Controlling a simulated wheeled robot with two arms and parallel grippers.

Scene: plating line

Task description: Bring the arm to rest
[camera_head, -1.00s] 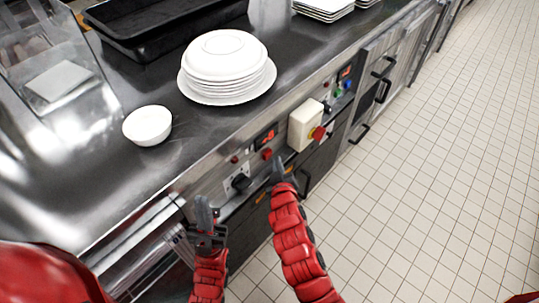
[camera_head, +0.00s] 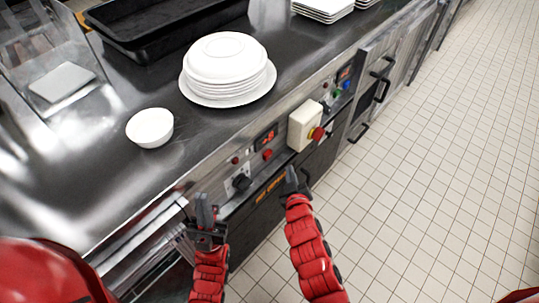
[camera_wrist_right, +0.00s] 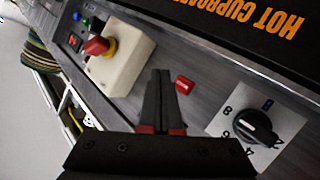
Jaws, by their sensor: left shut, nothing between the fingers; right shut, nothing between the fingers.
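My left gripper (camera_head: 205,212) is shut and empty in the head view, low in front of the counter's front edge. My right gripper (camera_head: 290,178) is shut and empty, in front of the control panel and below the emergency stop box (camera_head: 304,126). In the right wrist view the shut fingertips (camera_wrist_right: 160,75) point toward the panel, between the cream stop box (camera_wrist_right: 115,62) and a dial (camera_wrist_right: 256,127). A red button (camera_wrist_right: 184,84) lies just beside the fingertips in that picture. I cannot tell how far the fingers are from the panel.
The steel counter (camera_head: 90,165) holds a white bowl (camera_head: 150,127), a stack of white plates (camera_head: 228,62) on a larger plate, and black trays (camera_head: 150,40). More plates (camera_head: 322,8) stand at the back. The tiled floor (camera_head: 430,170) at right is clear.

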